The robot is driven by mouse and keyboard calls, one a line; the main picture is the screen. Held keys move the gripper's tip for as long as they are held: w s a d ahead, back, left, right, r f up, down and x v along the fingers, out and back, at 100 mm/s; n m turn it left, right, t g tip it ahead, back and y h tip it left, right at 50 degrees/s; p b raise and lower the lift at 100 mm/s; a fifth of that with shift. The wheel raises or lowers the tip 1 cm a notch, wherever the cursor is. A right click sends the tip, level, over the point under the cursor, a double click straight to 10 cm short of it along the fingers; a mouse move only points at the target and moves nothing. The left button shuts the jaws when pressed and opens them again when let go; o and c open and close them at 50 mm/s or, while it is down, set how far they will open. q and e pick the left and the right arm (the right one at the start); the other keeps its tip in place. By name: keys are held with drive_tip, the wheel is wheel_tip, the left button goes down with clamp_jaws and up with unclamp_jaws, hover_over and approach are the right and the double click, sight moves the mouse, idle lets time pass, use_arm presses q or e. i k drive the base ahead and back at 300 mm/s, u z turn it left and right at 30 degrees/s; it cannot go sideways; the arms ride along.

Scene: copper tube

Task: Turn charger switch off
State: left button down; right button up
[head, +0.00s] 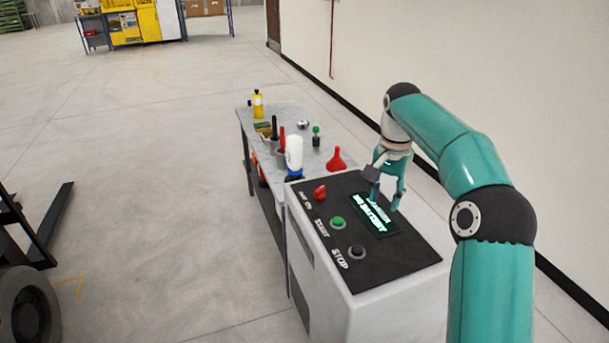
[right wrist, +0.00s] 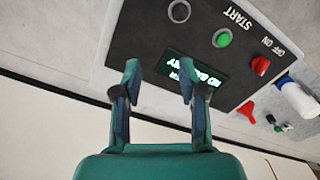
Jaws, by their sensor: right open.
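The charger (head: 330,290) is a white box with a black top panel. A red rotary switch (head: 320,192) sits at the panel's far left corner, by the OFF/ON lettering; it also shows in the right wrist view (right wrist: 260,66). A green START button (head: 338,222), a black STOP button (head: 356,251) and a lit display (head: 372,214) share the panel. My right gripper (head: 384,196) is open and empty above the display side of the panel, apart from the red switch. Its two fingers (right wrist: 160,84) show in the right wrist view. My left gripper is not in view.
A grey table (head: 350,133) behind the charger holds a red funnel (head: 336,159), a white bottle (head: 294,157), a yellow bottle (head: 257,104) and several small items. A wall (head: 450,50) runs along the right. Open floor (head: 150,160) lies to the left.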

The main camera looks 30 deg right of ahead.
sight(318, 194)
drive_tip(key=i, duration=0.95)
drive_tip(key=z, duration=0.05)
